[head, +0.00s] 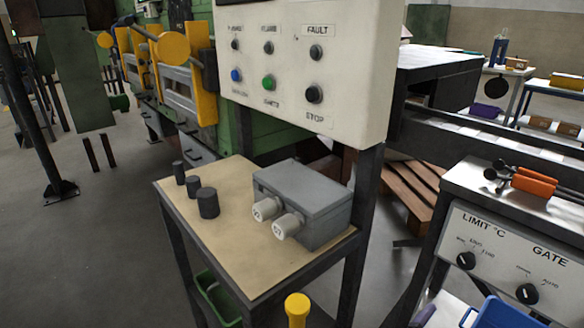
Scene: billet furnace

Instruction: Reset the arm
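Neither of my grippers shows in the head view, and no part of my arms can be made out. A white control panel (335,25) with a blue button (236,75), a green button (269,82) and several dark knobs stands upright at the top centre. Its labels include FAULT and STOP. Below it, a small table (215,255) holds a grey box (305,195) with two white round caps on its front. Three dark cylinders of rising size stand in a row to the left of the box, the largest (208,203) nearest.
A second panel (500,250) marked LIMIT °C and GATE stands at right, with an orange-handled tool (534,186) on top. A blue bin (500,314) sits below it. A yellow knob (297,306) rises at the bottom centre. Green machinery (75,65) fills the upper left.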

